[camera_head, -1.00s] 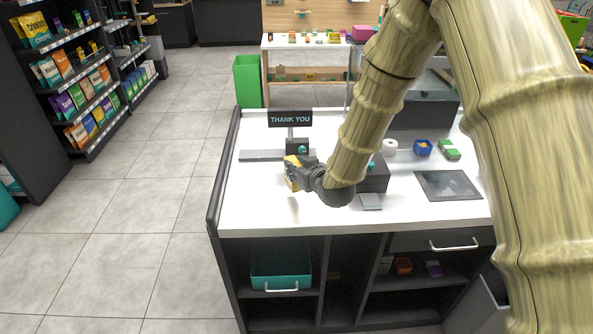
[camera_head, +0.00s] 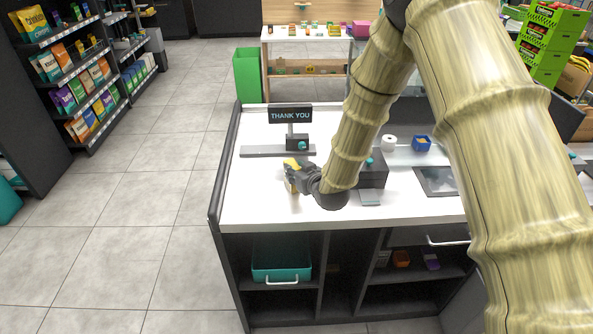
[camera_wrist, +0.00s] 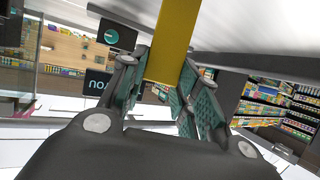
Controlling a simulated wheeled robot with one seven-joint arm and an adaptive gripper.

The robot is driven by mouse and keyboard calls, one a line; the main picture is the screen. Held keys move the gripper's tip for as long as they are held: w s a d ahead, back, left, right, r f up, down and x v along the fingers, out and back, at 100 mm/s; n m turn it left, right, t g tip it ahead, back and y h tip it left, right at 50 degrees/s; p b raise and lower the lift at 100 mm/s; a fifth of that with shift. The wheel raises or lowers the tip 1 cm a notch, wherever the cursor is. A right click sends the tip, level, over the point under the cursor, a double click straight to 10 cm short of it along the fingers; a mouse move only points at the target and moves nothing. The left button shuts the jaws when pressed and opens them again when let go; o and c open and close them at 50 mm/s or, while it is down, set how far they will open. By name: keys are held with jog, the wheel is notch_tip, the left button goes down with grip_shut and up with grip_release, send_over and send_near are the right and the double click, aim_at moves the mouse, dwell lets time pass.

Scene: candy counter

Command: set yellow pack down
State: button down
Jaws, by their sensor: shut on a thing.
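The yellow pack (camera_wrist: 173,40) is held between the teal-padded fingers of my gripper (camera_wrist: 165,85) in the wrist view. In the head view the yellow pack (camera_head: 291,165) shows only in part beside the dark gripper (camera_head: 295,178). My gripper is shut on it over the left part of the white counter (camera_head: 255,195). A shadow lies on the counter just below the pack; I cannot tell whether the pack touches the surface.
A "THANK YOU" sign (camera_head: 290,115) stands behind the gripper. A dark box (camera_head: 374,172), a grey pad (camera_head: 370,198) and a dark tablet (camera_head: 436,181) are to the right. The counter's left front is clear.

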jog(key=shift+f, duration=0.15)
jog(key=c, duration=1.1)
grip_release()
jog(key=shift+o, duration=0.2)
jog(key=b+v, duration=0.3)
jog(key=v, duration=0.9)
jog(key=shift+b, duration=0.3)
